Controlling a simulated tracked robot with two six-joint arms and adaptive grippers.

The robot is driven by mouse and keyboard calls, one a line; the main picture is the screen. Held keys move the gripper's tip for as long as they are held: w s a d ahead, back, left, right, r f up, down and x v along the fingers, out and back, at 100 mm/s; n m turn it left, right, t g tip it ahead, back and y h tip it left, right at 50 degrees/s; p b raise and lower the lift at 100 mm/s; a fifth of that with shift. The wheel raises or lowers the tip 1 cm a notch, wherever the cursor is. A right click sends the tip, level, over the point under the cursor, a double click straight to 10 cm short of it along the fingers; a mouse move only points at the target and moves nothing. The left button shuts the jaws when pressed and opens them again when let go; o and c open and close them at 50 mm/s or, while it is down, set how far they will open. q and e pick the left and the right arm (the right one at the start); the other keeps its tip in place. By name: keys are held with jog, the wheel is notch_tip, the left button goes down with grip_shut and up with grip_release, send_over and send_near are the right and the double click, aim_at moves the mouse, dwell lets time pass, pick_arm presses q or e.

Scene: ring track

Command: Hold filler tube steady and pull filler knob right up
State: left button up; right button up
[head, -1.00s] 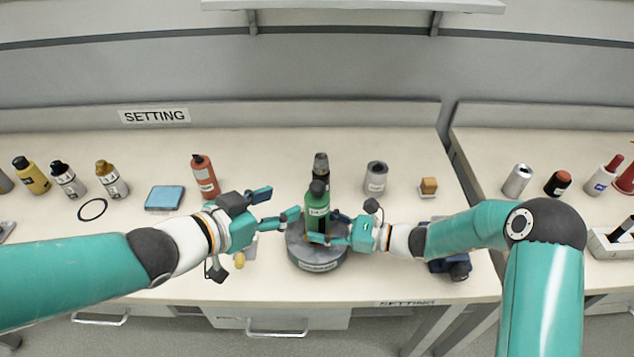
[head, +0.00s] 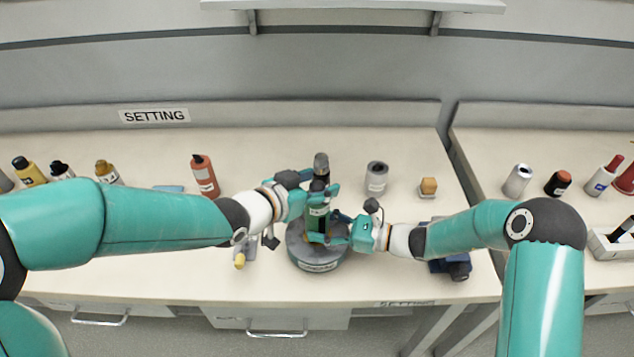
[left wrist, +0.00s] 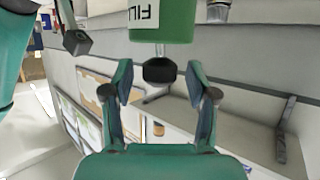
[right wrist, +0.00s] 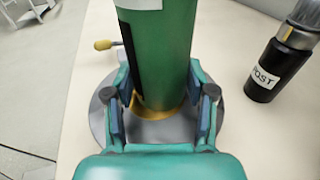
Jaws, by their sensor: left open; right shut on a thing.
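The green filler tube (head: 319,211) stands upright on a round grey base (head: 318,266) at the middle of the bench. My right gripper (head: 336,228) is shut on its lower part, and the right wrist view shows the tube (right wrist: 163,60) between both fingers. The dark filler knob (head: 317,186) tops the tube on a thin rod. My left gripper (head: 322,190) is open at knob height. In the left wrist view the knob (left wrist: 159,70) lies between the spread fingers, with gaps on both sides. That view shows the tube (left wrist: 162,22) upside down.
A black POST cylinder (right wrist: 275,70) stands close behind the tube. A red bottle (head: 204,176) is to the left, a grey cylinder (head: 376,178) and a small wooden block (head: 428,187) to the right. A yellow-tipped handle (head: 240,259) sits left of the base.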

aim_at(317, 183)
pick_arm(q)
grip_shut()
dwell(0.3)
jog(key=shift+r, duration=0.1)
notch_tip(317, 183, up, 5)
jog(key=shift+f, duration=0.1)
pick_arm(e)
jog(key=shift+f, duration=0.1)
pick_arm(q)
grip_release()
jog(key=v, duration=1.2)
